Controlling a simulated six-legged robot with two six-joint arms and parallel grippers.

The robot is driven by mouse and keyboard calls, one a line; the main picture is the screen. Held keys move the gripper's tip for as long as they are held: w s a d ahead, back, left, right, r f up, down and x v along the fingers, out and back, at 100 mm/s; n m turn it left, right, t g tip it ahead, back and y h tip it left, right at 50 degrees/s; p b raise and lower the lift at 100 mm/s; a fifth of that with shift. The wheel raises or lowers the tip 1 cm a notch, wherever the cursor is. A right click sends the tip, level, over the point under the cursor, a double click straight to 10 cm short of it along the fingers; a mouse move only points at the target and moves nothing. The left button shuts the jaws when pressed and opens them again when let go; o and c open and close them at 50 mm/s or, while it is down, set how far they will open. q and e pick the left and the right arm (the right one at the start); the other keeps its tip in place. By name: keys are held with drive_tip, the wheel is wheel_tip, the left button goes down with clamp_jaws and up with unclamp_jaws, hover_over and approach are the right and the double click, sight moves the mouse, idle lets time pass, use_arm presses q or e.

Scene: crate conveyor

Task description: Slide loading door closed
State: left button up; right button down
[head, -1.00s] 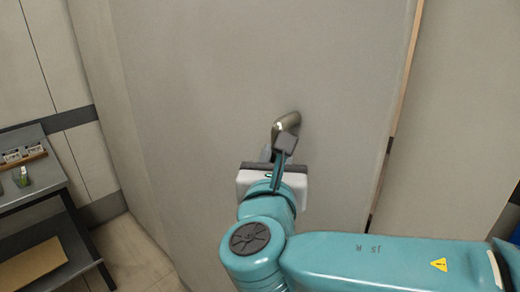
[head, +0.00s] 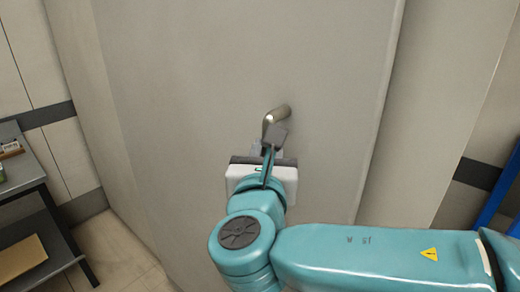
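The loading door (head: 200,110) is a large grey panel filling the middle of the head view, with its right edge near the picture's right third. A metallic bar handle (head: 279,113) stands out from it. My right gripper (head: 266,143) is at the lower end of the handle, its fingers close around or against it. The fingers overlap the handle's lower end, so whether they are clamped on it is hidden. My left gripper is not in view.
A dark grey bench (head: 22,172) with a lower shelf (head: 30,250) stands at the left, apart from the door. Pale floor (head: 125,250) shows between them. A pale panel (head: 440,120) lies right of the door edge, with a blue frame (head: 497,195) at far right.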

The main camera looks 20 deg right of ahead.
drive_tip(key=shift+w+d+r, duration=0.25)
drive_tip(key=shift+d+r, duration=0.05)
drive_tip(key=shift+r, duration=0.05)
drive_tip(key=c, duration=1)
unclamp_jaws()
drive_tip(key=shift+d, duration=0.15)
drive_tip(key=shift+c, duration=0.2)
drive_tip(key=shift+f, duration=0.3)
